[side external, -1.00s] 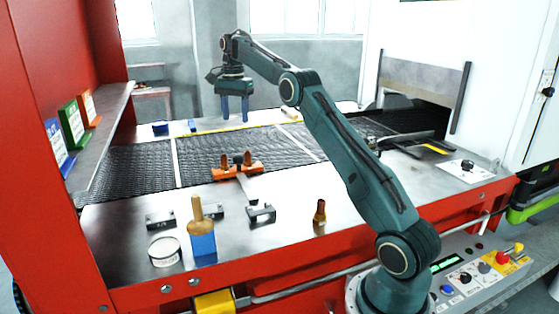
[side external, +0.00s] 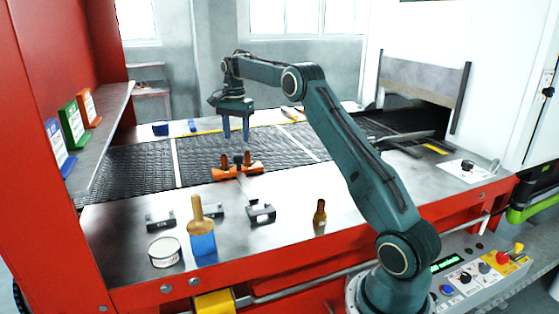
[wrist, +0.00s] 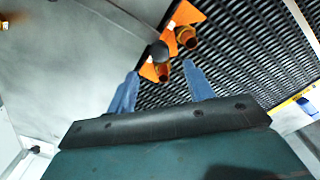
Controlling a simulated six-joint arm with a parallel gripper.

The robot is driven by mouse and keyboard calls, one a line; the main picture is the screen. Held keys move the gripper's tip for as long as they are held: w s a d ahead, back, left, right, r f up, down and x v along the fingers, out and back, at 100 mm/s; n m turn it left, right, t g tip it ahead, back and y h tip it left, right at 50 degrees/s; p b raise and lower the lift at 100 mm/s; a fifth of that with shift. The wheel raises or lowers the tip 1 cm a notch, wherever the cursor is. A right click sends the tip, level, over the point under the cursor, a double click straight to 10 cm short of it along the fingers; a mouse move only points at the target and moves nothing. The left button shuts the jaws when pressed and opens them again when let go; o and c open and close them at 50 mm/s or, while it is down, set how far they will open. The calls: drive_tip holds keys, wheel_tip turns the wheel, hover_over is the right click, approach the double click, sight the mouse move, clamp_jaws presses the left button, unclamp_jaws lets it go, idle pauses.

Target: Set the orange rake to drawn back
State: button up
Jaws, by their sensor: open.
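The orange rake (side external: 247,170) lies across the near edge of the black mesh belt (side external: 125,170). It has two upright brown-orange posts and a dark knob between them. It also shows in the wrist view (wrist: 185,14), just beyond my fingertips. My gripper (side external: 237,135) is open and empty, with its blue fingers pointing down above the belt, behind and above the rake's posts in the side view. In the wrist view my gripper (wrist: 160,82) has one orange post close to the gap between its fingers; I cannot tell if they touch.
Black brackets (side external: 261,213) sit on the metal ledge in front of the belt. A blue-bladed scraper with a wooden handle (side external: 197,210), a white tin (side external: 164,252) and a small brown bottle-shaped piece (side external: 320,213) stand there. A shelf with coloured cards (side external: 73,126) is at left.

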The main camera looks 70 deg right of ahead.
sight(238, 155)
wheel_tip(238, 155, down, 7)
drive_tip(key=shift+f, duration=0.2)
idle(0.3)
clamp_jaws()
